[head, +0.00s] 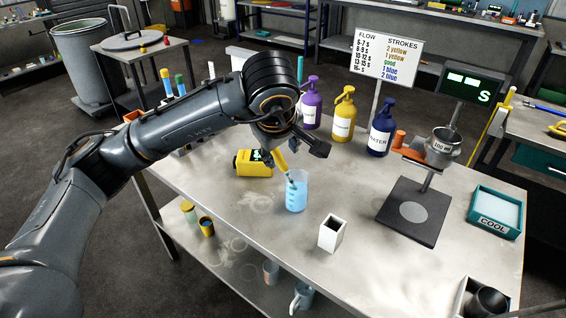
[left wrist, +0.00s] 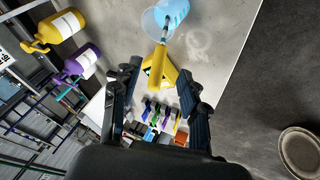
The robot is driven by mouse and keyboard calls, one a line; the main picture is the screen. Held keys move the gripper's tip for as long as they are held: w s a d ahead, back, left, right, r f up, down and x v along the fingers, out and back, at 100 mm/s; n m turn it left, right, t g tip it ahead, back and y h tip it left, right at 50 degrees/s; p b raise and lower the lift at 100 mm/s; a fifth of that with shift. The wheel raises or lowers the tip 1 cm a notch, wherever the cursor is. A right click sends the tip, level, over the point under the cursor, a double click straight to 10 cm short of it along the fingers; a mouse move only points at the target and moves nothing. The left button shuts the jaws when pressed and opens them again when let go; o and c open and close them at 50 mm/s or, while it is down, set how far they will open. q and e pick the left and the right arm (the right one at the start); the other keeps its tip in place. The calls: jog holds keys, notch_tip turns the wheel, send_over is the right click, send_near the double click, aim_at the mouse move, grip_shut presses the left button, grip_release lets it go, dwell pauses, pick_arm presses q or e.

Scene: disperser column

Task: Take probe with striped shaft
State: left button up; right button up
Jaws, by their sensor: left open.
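A probe (head: 290,178) with a yellow handle leans in a clear beaker of blue liquid (head: 297,194) on the steel table. In the left wrist view its shaft (left wrist: 165,33) shows light and dark bands, and the beaker (left wrist: 172,13) is at the top. My left gripper (head: 291,150) is open above the beaker, close to the probe's handle. In the left wrist view the fingers (left wrist: 158,84) stand apart, with the yellow handle (left wrist: 157,62) between them in the picture. I cannot tell whether they touch it. The yellow meter (head: 254,164) stands left of the beaker. My right gripper is out of view.
Purple (head: 311,105), yellow (head: 342,117) and blue (head: 381,131) pump bottles stand behind the beaker. A white square holder (head: 332,234) stands in front. A stand with a cup (head: 441,146) and a teal COOL tray (head: 496,212) are at right.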

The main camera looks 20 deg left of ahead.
aim_at(283, 164)
pick_arm(q)
jog(key=x, duration=0.3)
jog(key=shift+w+f, duration=0.15)
jog(key=shift+f, duration=0.15)
jog(key=shift+w+a+f+p, duration=0.1)
jog(key=shift+w+f+p, duration=0.15)
jog(key=shift+f+p, duration=0.2)
jog(key=p+x, duration=0.1)
jog(key=x, duration=0.2)
jog(key=shift+w+a+f, duration=0.1)
jog(key=shift+w+f, duration=0.05)
jog(key=shift+f, duration=0.15)
jog(key=shift+w+f, duration=0.15)
jog(key=shift+f, duration=0.2)
grip_shut()
